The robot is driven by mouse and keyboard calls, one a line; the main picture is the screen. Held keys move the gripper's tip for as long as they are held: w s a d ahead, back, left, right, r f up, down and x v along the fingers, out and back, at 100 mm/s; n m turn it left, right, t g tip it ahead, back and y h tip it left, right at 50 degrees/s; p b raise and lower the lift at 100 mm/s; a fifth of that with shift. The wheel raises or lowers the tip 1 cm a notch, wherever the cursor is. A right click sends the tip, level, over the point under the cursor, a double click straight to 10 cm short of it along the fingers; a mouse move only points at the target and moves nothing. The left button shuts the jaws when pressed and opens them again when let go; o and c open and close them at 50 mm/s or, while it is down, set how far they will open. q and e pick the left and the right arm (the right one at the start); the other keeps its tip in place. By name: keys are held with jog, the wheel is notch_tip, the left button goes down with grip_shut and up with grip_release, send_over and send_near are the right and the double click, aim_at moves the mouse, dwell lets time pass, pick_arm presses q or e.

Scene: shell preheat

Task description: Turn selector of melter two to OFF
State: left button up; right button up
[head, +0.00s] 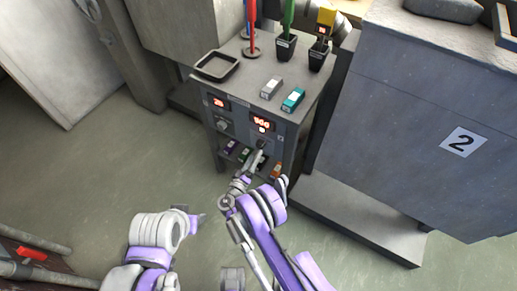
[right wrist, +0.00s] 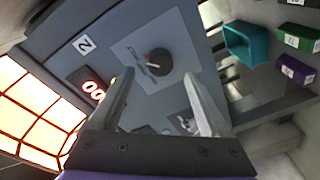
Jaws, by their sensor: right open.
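The control cabinet (head: 294,133) has two red displays. The right display (head: 262,122) also shows in the right wrist view (right wrist: 94,90), close to a "2" label (right wrist: 84,44). The selector of melter two (right wrist: 158,62) is a dark round knob with a pale mark, on a light square plate. My right gripper (head: 261,157) is in front of this knob and hides it in the head view. In the right wrist view its fingers (right wrist: 158,76) are open, one to each side of the knob's line, with nothing between them. My left gripper (head: 197,219) is low over the floor, away from the cabinet; its opening is unclear.
A left knob (head: 223,125) sits under the left display (head: 217,102). Small coloured boxes lie on a shelf below.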

aim_at(260, 147)
jog(key=x, duration=0.5)
grip_shut()
dwell(0.4)
